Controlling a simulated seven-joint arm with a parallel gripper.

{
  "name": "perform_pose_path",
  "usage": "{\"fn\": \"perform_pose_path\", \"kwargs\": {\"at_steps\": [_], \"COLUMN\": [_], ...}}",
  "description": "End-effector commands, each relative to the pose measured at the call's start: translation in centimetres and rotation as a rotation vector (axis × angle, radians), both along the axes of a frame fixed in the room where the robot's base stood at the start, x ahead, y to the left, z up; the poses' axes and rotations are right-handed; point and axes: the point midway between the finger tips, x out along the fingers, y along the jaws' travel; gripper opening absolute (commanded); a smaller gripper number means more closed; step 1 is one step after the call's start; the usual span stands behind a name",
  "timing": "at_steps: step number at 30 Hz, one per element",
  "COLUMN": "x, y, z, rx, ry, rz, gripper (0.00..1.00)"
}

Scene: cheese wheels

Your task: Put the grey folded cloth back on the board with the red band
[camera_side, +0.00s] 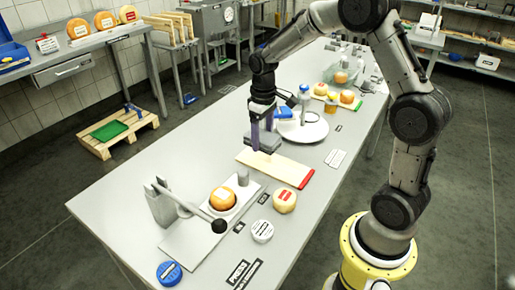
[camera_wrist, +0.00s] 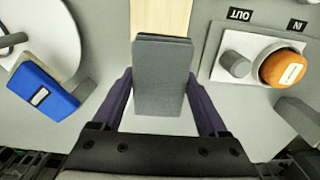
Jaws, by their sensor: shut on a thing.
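The grey folded cloth (camera_wrist: 163,75) is held between the two dark fingers of my gripper (camera_wrist: 163,100) in the wrist view. In the side view my gripper (camera_side: 262,146) points down over the left part of the wooden board (camera_side: 285,171). The board's red band (camera_side: 306,178) is at its right end, clear of my gripper. The board also shows beyond the cloth in the wrist view (camera_wrist: 160,15).
A round white plate (camera_side: 302,130) with a blue object (camera_side: 284,113) is behind the board. A weighing or press stand with an orange cheese wheel (camera_side: 222,198) is in front. A pale cheese with a red label (camera_side: 285,201) lies near the board's front. Bare table lies to the left.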

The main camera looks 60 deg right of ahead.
Motion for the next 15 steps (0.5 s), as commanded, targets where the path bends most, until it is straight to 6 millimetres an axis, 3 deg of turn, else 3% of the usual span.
{"fn": "perform_pose_path", "kwargs": {"at_steps": [4,11,15], "x": [1.3,2.2,2.1], "y": [-0.3,-0.6,-0.6], "z": [-1.6,-2.8,-4.8], "rx": [0.000,0.000,0.001], "ry": [0.000,0.002,0.003], "rz": [0.000,0.000,0.000], "gripper": [0.32,0.32,0.32]}}
